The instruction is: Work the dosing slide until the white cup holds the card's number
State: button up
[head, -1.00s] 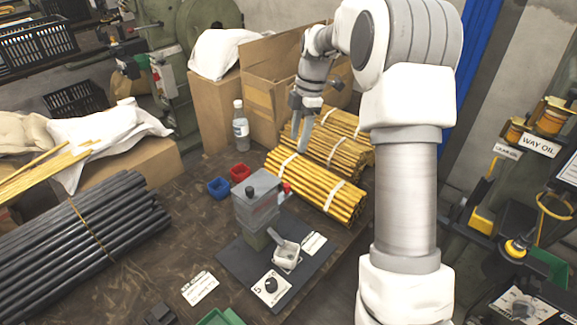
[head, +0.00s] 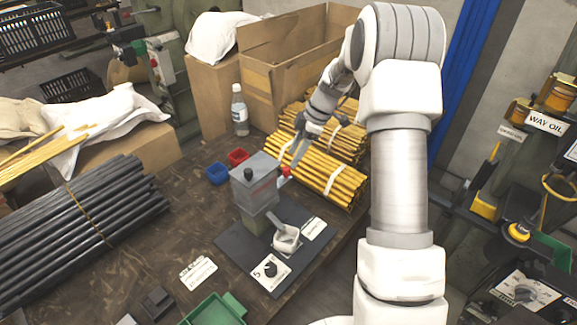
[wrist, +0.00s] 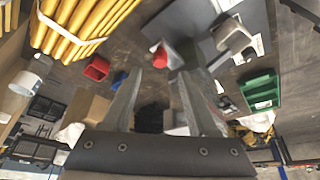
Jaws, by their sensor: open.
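The grey dosing device (head: 252,190) stands on a dark mat (head: 238,254), with a red knob (head: 285,171) on its right side. The white cup (head: 286,238) sits in front of it; its contents are too small to tell. A white card (head: 270,272) with what looks like a 5 and a dark round mark lies in front of the cup. My gripper (head: 298,150) is open and empty, above and behind the red knob. In the wrist view the knob (wrist: 160,58) shows just beyond and between the open fingertips (wrist: 159,76).
Bundles of yellow rods (head: 325,170) lie right behind the device. A red bin (head: 237,157), a blue bin (head: 217,174) and a bottle (head: 239,110) stand behind left. A green tray (head: 215,310) is at the front; dark rods (head: 80,220) lie left.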

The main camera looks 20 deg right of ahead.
aim_at(287, 168)
jog(key=x, duration=0.5)
grip_shut()
dwell(1.4)
